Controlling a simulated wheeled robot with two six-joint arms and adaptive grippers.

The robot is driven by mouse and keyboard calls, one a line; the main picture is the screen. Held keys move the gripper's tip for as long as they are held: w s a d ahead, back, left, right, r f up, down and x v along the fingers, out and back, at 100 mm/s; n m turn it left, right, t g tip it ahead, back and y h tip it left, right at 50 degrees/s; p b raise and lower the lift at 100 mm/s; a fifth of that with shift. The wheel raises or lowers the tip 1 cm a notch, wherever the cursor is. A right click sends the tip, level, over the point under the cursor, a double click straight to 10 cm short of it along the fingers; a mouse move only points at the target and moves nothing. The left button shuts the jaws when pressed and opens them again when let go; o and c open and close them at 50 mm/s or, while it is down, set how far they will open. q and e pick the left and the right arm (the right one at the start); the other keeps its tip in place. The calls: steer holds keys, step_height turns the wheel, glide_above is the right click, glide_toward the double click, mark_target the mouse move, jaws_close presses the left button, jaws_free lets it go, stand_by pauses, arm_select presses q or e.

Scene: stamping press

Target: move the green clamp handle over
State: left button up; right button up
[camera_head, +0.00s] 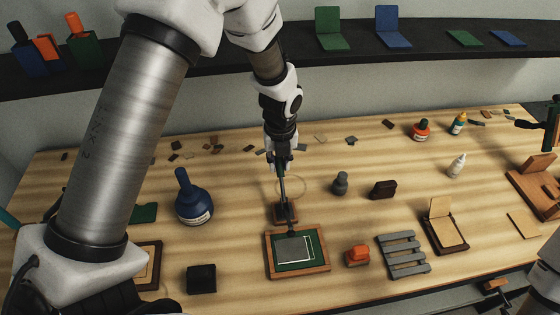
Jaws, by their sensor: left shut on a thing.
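My left gripper (281,158) reaches down over the middle of the table, shut on the top of a thin, upright dark clamp handle (282,188). The fingers cover its upper part, and I cannot make out green on it. The handle rises from a small brown wooden block (286,213). My right gripper cannot be made out. At the right edge stands a dark, partly green upright piece (551,124), cut off by the picture.
A blue bottle (194,205) stands left of the gripper. A grey knob (340,183), a dark block (383,189), an orange block (357,256) and a grey slatted rack (404,254) lie to the right. Small chips are scattered behind. A dark shelf (230,60) runs along the back.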

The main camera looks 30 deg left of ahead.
arm_select(q)
steer(key=shift+w+a+f+b, duration=0.1)
steer(key=shift+w+f+b, duration=0.1)
steer(key=shift+f, duration=0.2)
steer(key=shift+w+a+f+b, duration=0.1)
steer(key=shift+f+b, duration=0.1)
steer(key=shift+f, duration=0.15)
steer(key=shift+w+a+f, duration=0.15)
steer(key=shift+w+f, duration=0.05)
steer(key=shift+f, duration=0.25)
